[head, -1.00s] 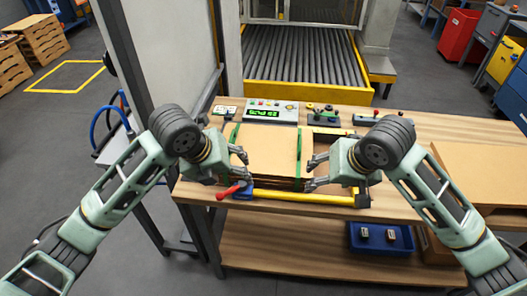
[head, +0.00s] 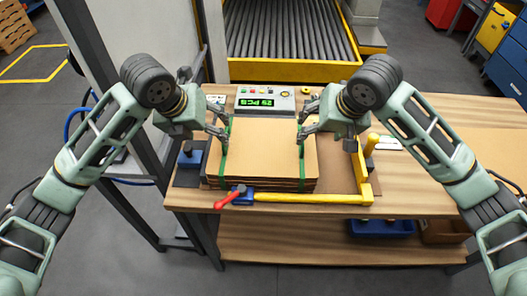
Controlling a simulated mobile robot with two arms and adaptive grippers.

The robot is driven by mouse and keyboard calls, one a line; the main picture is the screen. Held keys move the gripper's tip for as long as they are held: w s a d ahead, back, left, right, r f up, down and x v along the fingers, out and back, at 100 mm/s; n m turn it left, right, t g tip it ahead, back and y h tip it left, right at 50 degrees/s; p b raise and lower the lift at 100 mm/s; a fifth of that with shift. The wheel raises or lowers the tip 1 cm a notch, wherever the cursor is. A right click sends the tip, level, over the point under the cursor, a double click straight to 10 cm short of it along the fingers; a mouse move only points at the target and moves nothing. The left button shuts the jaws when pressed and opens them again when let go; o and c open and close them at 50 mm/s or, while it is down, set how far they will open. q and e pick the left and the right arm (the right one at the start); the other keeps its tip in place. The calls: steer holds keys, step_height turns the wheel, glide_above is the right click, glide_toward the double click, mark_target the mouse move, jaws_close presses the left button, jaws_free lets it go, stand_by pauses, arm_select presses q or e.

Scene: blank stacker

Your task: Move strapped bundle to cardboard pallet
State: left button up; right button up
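The strapped bundle (head: 262,157) is a flat stack of brown cardboard sheets with a green strap near each side. It lies on the workbench in the middle of the head view. My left gripper (head: 222,128) is at the bundle's left rear side, beside the left strap, with its fingers apart. My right gripper (head: 304,126) is at the right rear side, beside the right strap, also with fingers apart. Whether the fingers touch the bundle is unclear. I cannot make out a cardboard pallet in this view.
A yellow bar (head: 305,198) with a red handle (head: 231,197) runs along the bundle's front, and a yellow upright stop stands to its right. A counter with a green display (head: 264,102) is behind it. A roller conveyor (head: 285,30) lies beyond.

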mark_target(220, 144)
arm_select(q)
steer(key=x, duration=0.7)
steer(key=shift+w+a+f, duration=0.1)
steer(key=shift+w+f, duration=0.1)
steer(key=shift+f, duration=0.1)
arm_select(e)
steer(key=x, duration=0.7)
steer(key=shift+w+a+f, duration=0.15)
steer(key=shift+w+f, duration=0.05)
arm_select(q)
steer(key=shift+c, duration=0.3)
arm_select(e)
steer(key=shift+c, duration=0.3)
